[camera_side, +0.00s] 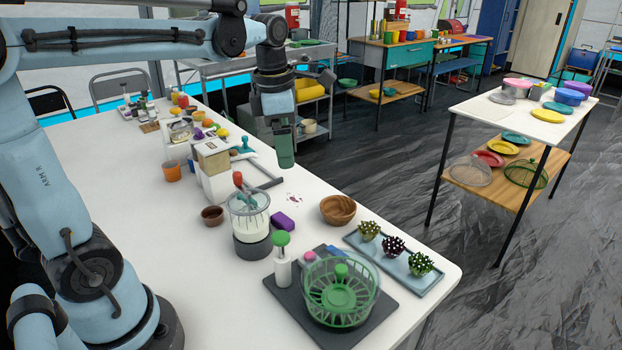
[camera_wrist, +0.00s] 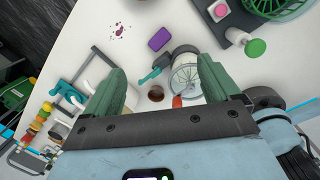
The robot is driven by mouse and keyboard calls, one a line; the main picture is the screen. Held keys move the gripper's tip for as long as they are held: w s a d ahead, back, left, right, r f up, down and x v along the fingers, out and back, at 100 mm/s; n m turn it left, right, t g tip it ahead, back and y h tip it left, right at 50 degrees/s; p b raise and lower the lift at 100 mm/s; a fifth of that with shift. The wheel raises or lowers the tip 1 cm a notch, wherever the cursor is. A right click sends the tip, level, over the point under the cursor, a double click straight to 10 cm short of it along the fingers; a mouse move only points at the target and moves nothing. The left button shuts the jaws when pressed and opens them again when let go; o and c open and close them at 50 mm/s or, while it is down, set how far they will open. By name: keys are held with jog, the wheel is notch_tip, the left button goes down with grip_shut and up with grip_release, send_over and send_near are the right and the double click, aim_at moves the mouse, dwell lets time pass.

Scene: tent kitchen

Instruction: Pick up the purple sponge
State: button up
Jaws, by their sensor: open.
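The purple sponge (camera_side: 283,220) lies on the white table, just right of a clear jar-like container in the side view. In the wrist view the purple sponge (camera_wrist: 160,39) lies beyond my fingertips, near the top middle, fully visible. My gripper (camera_side: 286,150) hangs above the table, up and back from the sponge, with clear space between them. In the wrist view my gripper (camera_wrist: 160,85) has its two green fingers spread wide apart. It is open and holds nothing.
The clear container (camera_side: 249,212) stands close beside the sponge. A wooden bowl (camera_side: 338,209) is to its right, and a soap bottle (camera_side: 282,262) and green basket (camera_side: 340,288) are in front. A dark red stain (camera_side: 293,197) marks the table behind it. A small brown bowl (camera_side: 212,215) is left.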

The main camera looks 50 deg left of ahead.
jog(key=w+a+n+g, duration=0.1)
jog(key=n, duration=0.6)
send_over(285, 217)
notch_tip(285, 217, down, 7)
jog(key=f, duration=0.7)
jog(key=shift+w+d, duration=0.15)
jog(key=shift+w, duration=0.05)
jog(key=shift+s+a+f, duration=0.1)
jog(key=shift+f, duration=1.2)
jog(key=shift+s+a+f, duration=0.1)
jog(key=shift+f, duration=1.2)
jog(key=c, duration=1.1)
jog(key=shift+w+r, duration=0.1)
jog(key=shift+r, duration=0.1)
jog(key=shift+r, duration=4.8)
